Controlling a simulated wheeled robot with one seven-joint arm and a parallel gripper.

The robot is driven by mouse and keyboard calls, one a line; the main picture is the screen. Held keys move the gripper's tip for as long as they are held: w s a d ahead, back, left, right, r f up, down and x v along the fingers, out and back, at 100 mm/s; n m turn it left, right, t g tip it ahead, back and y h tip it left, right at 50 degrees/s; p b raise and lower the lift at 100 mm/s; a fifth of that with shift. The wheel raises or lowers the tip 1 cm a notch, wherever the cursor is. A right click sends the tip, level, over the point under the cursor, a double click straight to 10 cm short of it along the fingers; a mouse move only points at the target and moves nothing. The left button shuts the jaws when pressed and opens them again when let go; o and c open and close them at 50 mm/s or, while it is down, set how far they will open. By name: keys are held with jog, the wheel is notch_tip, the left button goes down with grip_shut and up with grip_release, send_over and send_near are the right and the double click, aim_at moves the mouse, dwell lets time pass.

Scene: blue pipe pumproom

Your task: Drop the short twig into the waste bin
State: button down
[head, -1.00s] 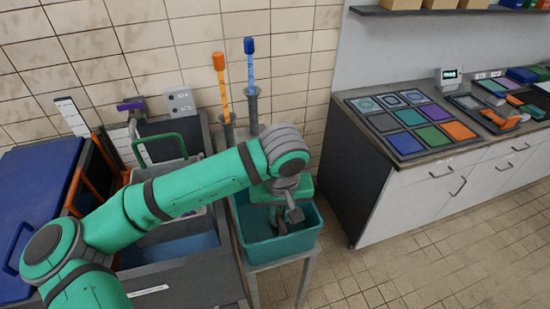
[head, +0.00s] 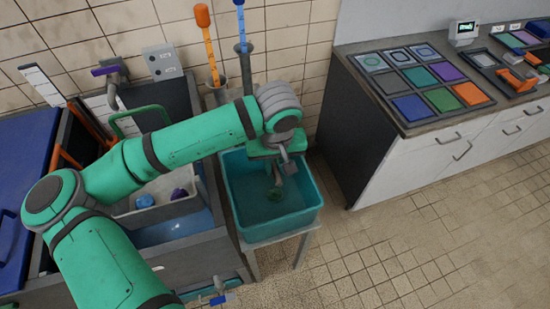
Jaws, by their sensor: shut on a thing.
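My gripper (head: 274,188) points down over a teal tub (head: 238,215) on a stand, in the middle of the head view. Its fingers are shut on a small dark green thing (head: 275,196), seen against the inside of the tub. This thing is too small and too covered by the fingers to tell whether it is the short twig. I cannot tell whether it touches the tub floor. No other twig can be made out. The tub is open-topped and its visible floor looks bare. I cannot tell whether it is the waste bin.
Left of the tub, a grey basin (head: 157,213) holds a blue and a purple item. Two long handles, orange (head: 208,45) and blue (head: 241,25), stand behind the tub. A bench with coloured tiles (head: 425,80) stands at the right. Tiled floor is clear at the front right.

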aim_at(276, 176)
jog(key=shift+f, duration=0.45)
jog(key=shift+a+f, duration=0.15)
jog(key=shift+f, duration=0.3)
jog(key=shift+d, duration=0.2)
jog(key=c, duration=1.6)
grip_release()
jog(key=shift+s, duration=0.1)
jog(key=r, duration=0.3)
jog(key=s+r, duration=0.1)
jog(key=r, duration=0.6)
jog(key=shift+s+d+r, duration=0.1)
jog(key=shift+s+r, duration=0.15)
jog(key=shift+r, duration=0.1)
